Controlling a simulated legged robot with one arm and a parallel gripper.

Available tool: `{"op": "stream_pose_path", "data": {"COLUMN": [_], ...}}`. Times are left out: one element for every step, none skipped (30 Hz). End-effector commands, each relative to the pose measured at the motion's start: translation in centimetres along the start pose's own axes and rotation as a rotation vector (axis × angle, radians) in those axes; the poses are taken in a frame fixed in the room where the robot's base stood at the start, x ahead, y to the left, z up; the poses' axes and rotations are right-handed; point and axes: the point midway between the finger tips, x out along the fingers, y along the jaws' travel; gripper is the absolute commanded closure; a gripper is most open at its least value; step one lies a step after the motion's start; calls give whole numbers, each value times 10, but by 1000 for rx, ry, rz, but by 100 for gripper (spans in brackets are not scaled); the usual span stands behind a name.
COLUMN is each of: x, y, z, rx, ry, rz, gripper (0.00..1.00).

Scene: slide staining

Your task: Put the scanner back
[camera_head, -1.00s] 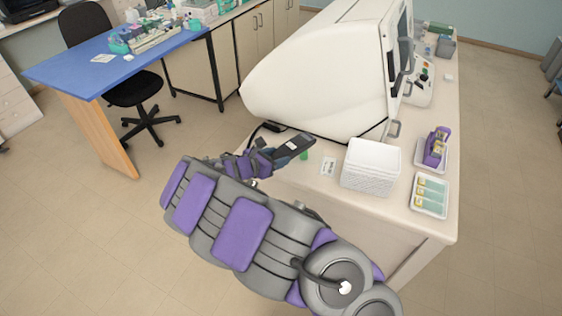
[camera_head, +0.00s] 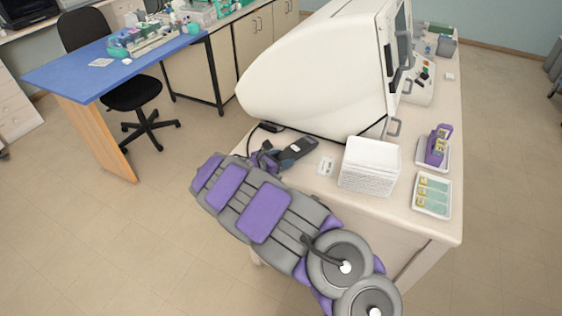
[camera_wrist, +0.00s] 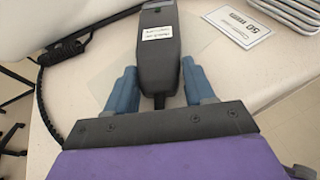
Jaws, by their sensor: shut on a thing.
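The scanner (camera_head: 298,149) is a dark grey handheld device at the near left part of the white bench, in front of the big white machine. In the wrist view the scanner (camera_wrist: 159,50) shows a white label on its body and points away from me. My gripper (camera_wrist: 160,88) has its blue fingers on both sides of the scanner's narrow end and is shut on it. In the head view my gripper (camera_head: 268,158) is partly hidden by my arm. I cannot tell whether the scanner touches the bench top.
A pale square patch (camera_wrist: 98,82) lies under the scanner. A white card marked 50 (camera_wrist: 238,25) lies to its right. A black coiled cable (camera_wrist: 45,95) runs at the left. A white stack (camera_head: 369,166) and slide trays (camera_head: 432,195) stand farther right. The white machine (camera_head: 310,75) blocks the space behind.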

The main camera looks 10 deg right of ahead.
Motion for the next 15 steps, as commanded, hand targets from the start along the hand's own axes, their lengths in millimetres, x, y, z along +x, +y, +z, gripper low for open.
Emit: {"op": "stream_pose_path", "data": {"x": [-3,-4,-5,-5,-5,-4,-3,-2,-1,0,1,2,3,4,5], "y": [3,3,4,4,4,3,3,2,1,0,-1,-2,-3,-3,-4], "z": [-2,-2,-2,-2,-2,-2,-2,-2,-1,-1,0,0,1,1,2], "rx": [-1,-1,-2,-2,-2,-2,-1,0,0,1,2,3,4,4,5], "ry": [2,1,0,0,0,1,2,3,4,5,6,7,8,9,9], "rz": [3,3,3,3,3,3,3,3,3,4,4,4,4,3,3], "gripper": [84,84,84,84,84,84,45,42,38,35,32,29,26,23,21]}}
